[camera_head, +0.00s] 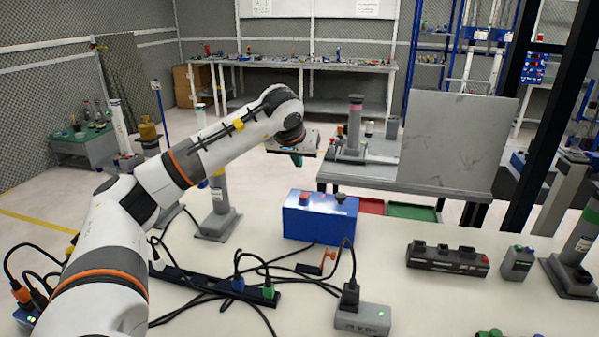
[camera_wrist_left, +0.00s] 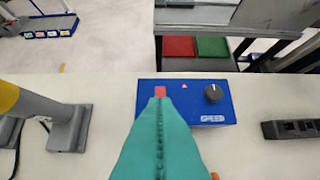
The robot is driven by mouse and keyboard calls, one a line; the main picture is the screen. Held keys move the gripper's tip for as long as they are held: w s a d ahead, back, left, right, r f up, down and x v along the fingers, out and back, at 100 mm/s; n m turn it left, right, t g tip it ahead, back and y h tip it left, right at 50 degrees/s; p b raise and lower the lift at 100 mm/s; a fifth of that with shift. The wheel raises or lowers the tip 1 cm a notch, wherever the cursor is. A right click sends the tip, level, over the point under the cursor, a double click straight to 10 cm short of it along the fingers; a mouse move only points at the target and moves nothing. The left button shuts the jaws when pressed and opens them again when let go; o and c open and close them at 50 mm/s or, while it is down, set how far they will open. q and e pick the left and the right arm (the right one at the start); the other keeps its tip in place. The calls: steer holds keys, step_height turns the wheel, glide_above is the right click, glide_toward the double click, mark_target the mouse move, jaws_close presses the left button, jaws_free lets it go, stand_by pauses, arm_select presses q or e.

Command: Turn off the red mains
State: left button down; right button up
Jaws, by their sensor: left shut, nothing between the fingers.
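A blue box (camera_head: 318,228) stands on the white table in the head view, with a red square button (camera_head: 304,197) and a black knob (camera_head: 340,198) on top. The wrist view shows the box (camera_wrist_left: 199,118), its red button (camera_wrist_left: 160,91), its black knob (camera_wrist_left: 213,93) and a small lit red mark (camera_wrist_left: 184,86). My left gripper (camera_head: 297,160) hangs above and behind the box in the head view. Its teal fingers (camera_wrist_left: 160,102) are shut and empty, tips appearing just below the red button. Whether they touch it cannot be told. My right gripper is not in view.
A black power strip (camera_head: 205,284) with cables lies left of the box. A grey adapter (camera_head: 361,318) and an orange-red piece (camera_head: 328,262) lie in front of it. A dark socket block (camera_head: 447,258) lies right. A grey post (camera_head: 217,215) stands left.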

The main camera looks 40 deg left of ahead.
arm_select(q)
glide_above(303, 197)
step_height(303, 197, down, 7)
steer(key=shift+s+f, duration=0.1)
steer(key=shift+s, duration=0.05)
step_height(303, 197, down, 2)
steer(key=shift+s+d+f, duration=0.1)
steer(key=shift+s+f, duration=0.05)
steer(key=shift+f, duration=0.1)
steer(key=shift+s+d+f, duration=0.1)
steer(key=shift+s+f, duration=0.05)
steer(key=shift+f, duration=0.55)
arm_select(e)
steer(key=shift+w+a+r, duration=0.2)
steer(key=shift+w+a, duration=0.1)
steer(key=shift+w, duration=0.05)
arm_select(q)
steer(key=shift+s+d+f, duration=0.1)
steer(key=shift+s+f, duration=0.1)
steer(key=shift+f, duration=0.25)
steer(key=shift+r, duration=0.15)
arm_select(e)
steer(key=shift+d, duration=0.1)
arm_select(q)
steer(key=shift+r+p, duration=0.1)
steer(key=shift+p, duration=0.2)
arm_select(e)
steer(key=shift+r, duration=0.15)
